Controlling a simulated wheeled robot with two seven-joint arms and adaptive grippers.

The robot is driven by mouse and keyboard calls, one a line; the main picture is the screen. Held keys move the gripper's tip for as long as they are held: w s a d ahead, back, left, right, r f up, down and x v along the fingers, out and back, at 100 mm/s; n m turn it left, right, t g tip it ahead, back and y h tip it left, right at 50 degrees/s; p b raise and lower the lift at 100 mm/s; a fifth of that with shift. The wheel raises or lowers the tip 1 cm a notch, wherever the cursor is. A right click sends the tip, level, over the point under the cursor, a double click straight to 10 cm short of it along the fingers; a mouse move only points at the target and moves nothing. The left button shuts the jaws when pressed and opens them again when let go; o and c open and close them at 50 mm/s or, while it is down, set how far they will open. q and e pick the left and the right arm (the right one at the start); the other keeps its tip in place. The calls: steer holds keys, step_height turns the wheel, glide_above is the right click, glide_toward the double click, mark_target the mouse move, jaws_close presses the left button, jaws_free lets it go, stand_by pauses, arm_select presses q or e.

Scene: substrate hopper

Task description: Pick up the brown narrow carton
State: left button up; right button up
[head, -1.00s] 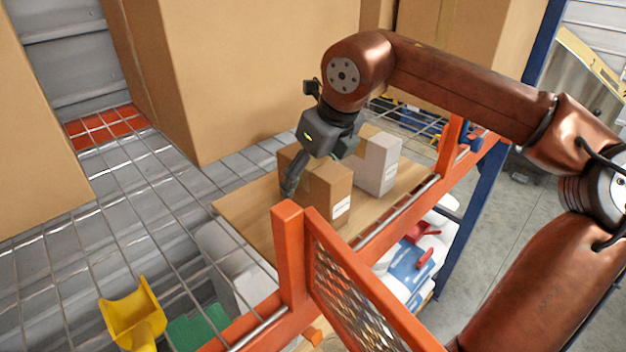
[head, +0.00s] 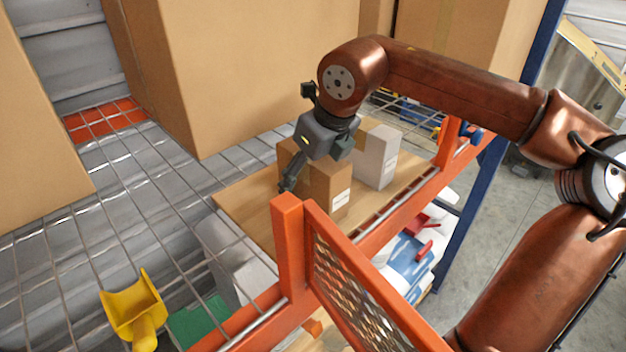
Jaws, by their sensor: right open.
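The brown narrow carton (head: 328,186) stands upright on a wooden board on the shelf, with a white label low on its right face. A white-grey carton (head: 379,158) with a tan top part stands just behind it to the right. My right gripper (head: 291,184) is above and at the left side of the brown carton. One dark finger shows along the carton's left face; the other is hidden behind the gripper body or carton. The gripper is open, and I cannot tell whether it touches the carton. My left gripper is not in view.
The wooden board (head: 243,203) lies on wire-mesh decking. An orange post and beam (head: 289,245) with a mesh panel stand in front. Large cardboard boxes (head: 250,70) stand behind. A yellow scoop (head: 134,309) lies at lower left. Bare mesh is free on the left.

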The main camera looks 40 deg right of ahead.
steer(key=shift+c, duration=0.6)
steer(key=c, duration=1.5)
steer(key=shift+r, duration=0.1)
steer(key=shift+c, duration=0.2)
